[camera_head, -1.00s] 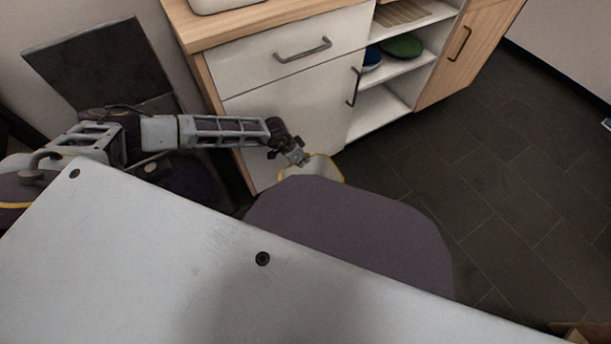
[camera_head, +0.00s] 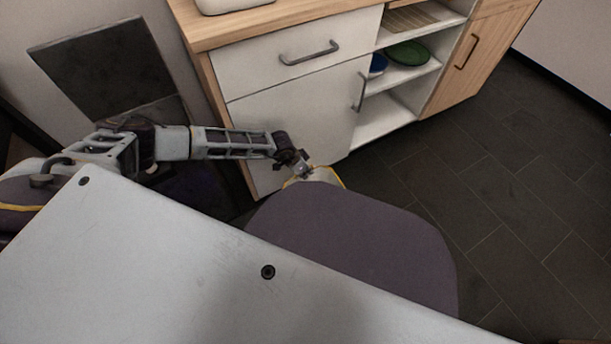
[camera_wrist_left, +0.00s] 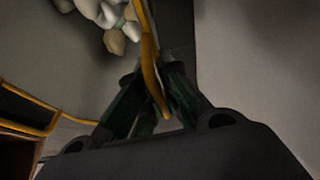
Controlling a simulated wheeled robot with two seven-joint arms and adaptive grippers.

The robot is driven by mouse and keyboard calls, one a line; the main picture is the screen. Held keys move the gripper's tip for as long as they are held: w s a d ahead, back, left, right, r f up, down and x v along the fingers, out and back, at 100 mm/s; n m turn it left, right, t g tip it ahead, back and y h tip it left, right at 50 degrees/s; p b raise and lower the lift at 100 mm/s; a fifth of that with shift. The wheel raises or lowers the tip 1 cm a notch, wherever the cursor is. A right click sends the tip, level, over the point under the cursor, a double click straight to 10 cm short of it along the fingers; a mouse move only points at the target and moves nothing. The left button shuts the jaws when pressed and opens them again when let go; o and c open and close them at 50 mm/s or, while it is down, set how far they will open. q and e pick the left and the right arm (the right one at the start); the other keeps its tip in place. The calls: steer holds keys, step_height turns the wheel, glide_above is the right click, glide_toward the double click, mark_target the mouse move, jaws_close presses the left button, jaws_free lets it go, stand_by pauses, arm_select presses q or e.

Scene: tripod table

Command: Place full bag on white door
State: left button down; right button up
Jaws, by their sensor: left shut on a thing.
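My left gripper (camera_head: 303,172) is shut on the yellow-edged rim or handle of the pale bag (camera_head: 327,177). In the left wrist view the yellow strip (camera_wrist_left: 149,70) runs between the dark fingers, and whitish lumps (camera_wrist_left: 108,14) show in the bag. In the head view most of the bag is hidden behind my own body. The white door (camera_head: 300,125) is the lower front of the cabinet, below a white drawer, and looks shut. The bag hangs near the door's lower part; I cannot tell whether they touch. My right gripper is out of view.
The cabinet has a wooden top (camera_head: 290,22), a drawer handle (camera_head: 310,53) and a door handle (camera_head: 361,92). Open shelves to the right hold a green dish (camera_head: 408,53) and a blue one (camera_head: 378,64). Dark tiled floor (camera_head: 500,190) is clear at the right.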

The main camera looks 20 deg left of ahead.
arm_select(q)
steer(key=shift+f+b, duration=0.55)
steer(key=shift+f, duration=0.75)
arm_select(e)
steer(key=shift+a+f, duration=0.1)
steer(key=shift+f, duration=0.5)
arm_select(q)
steer(key=c, duration=1.6)
jaws_free()
steer(key=shift+r, duration=0.1)
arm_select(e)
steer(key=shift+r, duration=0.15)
arm_select(q)
steer(key=shift+s+a+r, duration=0.1)
steer(key=shift+r, duration=0.05)
steer(key=shift+p+v, duration=2.6)
steer(key=shift+v, duration=3.1)
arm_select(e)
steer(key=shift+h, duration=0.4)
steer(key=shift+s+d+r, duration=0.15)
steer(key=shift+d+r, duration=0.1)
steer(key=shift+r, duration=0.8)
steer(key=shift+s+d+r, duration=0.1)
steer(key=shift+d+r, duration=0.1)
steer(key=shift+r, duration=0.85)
